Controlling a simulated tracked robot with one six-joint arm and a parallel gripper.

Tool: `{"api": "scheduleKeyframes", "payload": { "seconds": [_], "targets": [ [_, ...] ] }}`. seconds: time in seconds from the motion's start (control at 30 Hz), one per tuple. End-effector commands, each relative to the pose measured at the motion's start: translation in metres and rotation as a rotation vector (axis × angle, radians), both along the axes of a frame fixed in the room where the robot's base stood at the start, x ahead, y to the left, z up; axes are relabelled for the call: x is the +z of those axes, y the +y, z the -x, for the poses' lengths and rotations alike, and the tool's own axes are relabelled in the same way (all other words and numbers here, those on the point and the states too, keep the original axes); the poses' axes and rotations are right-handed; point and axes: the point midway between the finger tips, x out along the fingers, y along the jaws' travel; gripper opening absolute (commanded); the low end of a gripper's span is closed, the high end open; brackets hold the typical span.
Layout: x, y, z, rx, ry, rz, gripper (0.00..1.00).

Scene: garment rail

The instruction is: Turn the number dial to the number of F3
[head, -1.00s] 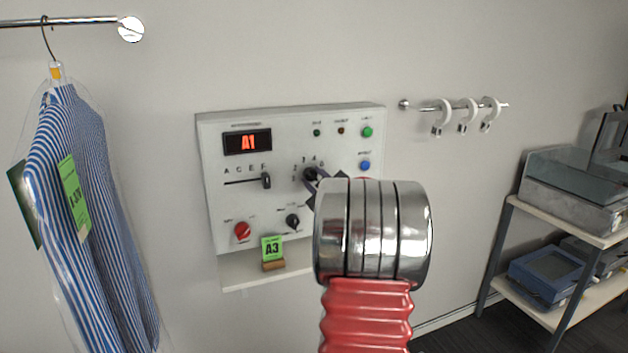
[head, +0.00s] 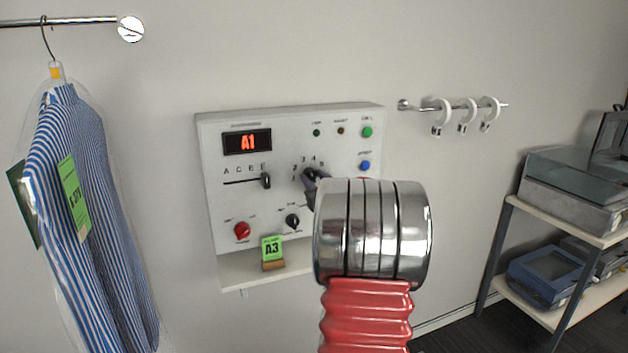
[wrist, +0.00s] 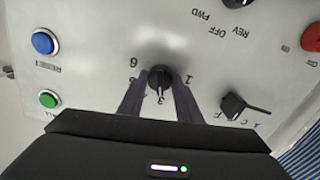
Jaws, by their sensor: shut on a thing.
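The number dial (wrist: 160,78) is a round black knob on the white control panel (head: 222,200). My gripper (wrist: 160,98) has its two dark fingers on either side of the dial and is shut on it. In the upside-down wrist view, the dial's pale mark points down toward the 3. The numbers 6 and 1 also show. In the head view the dial (head: 309,174) is partly covered by my gripper (head: 318,190). The red display (head: 247,141) reads A1. The letter slider (head: 266,181) stands at the right end of its slot, by F.
A red knob (head: 242,230), a black switch (head: 292,221) and green and blue buttons (head: 365,165) are on the panel. A green A3 card (head: 271,248) stands on the ledge below. A striped shirt (head: 90,210) hangs left; a shelf (head: 520,207) stands right.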

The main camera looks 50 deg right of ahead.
Motion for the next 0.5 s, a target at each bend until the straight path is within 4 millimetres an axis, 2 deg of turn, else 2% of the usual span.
{"api": "scheduleKeyframes", "payload": {
  "seconds": [0.03, 0.17, 0.2, 0.43, 0.5],
  "targets": [
    [-0.0080, 0.0004, 0.0004, 0.000, 0.011, -0.009, 0.09],
    [-0.0082, 0.0004, 0.0003, 0.000, 0.012, -0.008, 0.09],
    [-0.0081, 0.0004, 0.0003, 0.000, 0.012, -0.008, 0.33],
    [-0.0042, 0.0003, 0.0000, 0.000, 0.006, -0.004, 0.50],
    [-0.0034, 0.0003, -0.0001, 0.000, 0.006, -0.002, 0.50]
  ]
}}
